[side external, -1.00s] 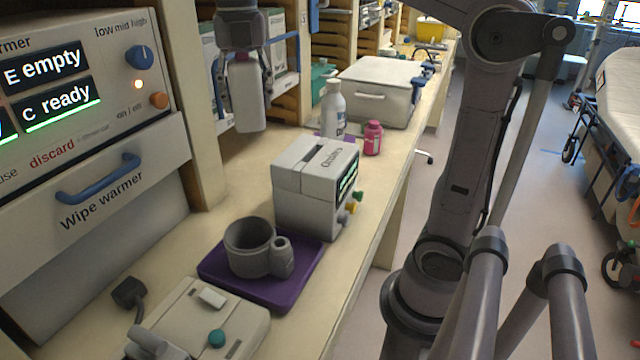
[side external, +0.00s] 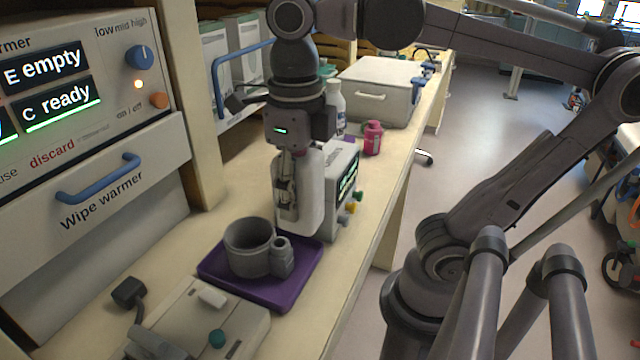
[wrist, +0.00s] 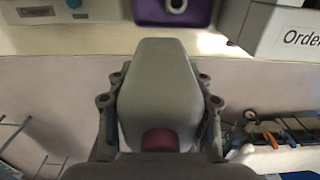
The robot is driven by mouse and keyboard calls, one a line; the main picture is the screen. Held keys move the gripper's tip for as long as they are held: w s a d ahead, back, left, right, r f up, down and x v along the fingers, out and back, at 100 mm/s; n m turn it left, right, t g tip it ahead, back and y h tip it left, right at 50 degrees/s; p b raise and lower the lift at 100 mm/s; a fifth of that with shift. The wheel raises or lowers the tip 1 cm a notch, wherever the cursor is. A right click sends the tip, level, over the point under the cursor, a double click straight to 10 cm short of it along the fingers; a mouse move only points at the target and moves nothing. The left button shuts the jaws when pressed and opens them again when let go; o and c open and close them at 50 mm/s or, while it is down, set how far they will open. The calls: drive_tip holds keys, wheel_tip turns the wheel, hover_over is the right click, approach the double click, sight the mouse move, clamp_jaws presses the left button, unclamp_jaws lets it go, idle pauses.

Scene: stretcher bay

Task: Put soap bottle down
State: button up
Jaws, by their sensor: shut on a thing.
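The soap bottle (side external: 312,192) is pale, with a reddish part near its top; it fills the middle of the wrist view (wrist: 160,75). My gripper (side external: 290,205) points down and is shut on it, with a finger on each side in the wrist view (wrist: 160,105). In the side view the bottle is upright, in front of the grey order box and over the back edge of the purple tray (side external: 225,279). I cannot tell whether its base touches anything. A grey cup-like holder (side external: 247,250) stands on the tray, left of the bottle.
The grey order box (side external: 343,195) is partly hidden behind the bottle. A white bottle (side external: 337,98), a pink bottle (side external: 373,138) and a lidded case (side external: 378,92) stand farther back. A pale device (side external: 205,318) lies in front. The counter (side external: 232,190) left of my gripper is clear.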

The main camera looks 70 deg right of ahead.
sight(301, 224)
wheel_tip(301, 224, down, 5)
drive_tip(key=shift+f, duration=0.2)
drive_tip(key=shift+a+f, duration=0.2)
drive_tip(key=shift+f, duration=0.05)
drive_tip(key=shift+s+a+f, duration=0.5)
drive_tip(key=shift+a+f, duration=1.3)
drive_tip(key=shift+s+a+f, duration=0.5)
drive_tip(key=shift+a+f, duration=1.3)
drive_tip(key=shift+a, duration=0.05)
drive_tip(key=shift+s+a+f, duration=0.5)
drive_tip(key=shift+a+f, duration=1.3)
drive_tip(key=shift+f, duration=0.1)
drive_tip(key=o, duration=1.4)
wheel_tip(301, 224, up, 12)
drive_tip(key=shift+r, duration=0.1)
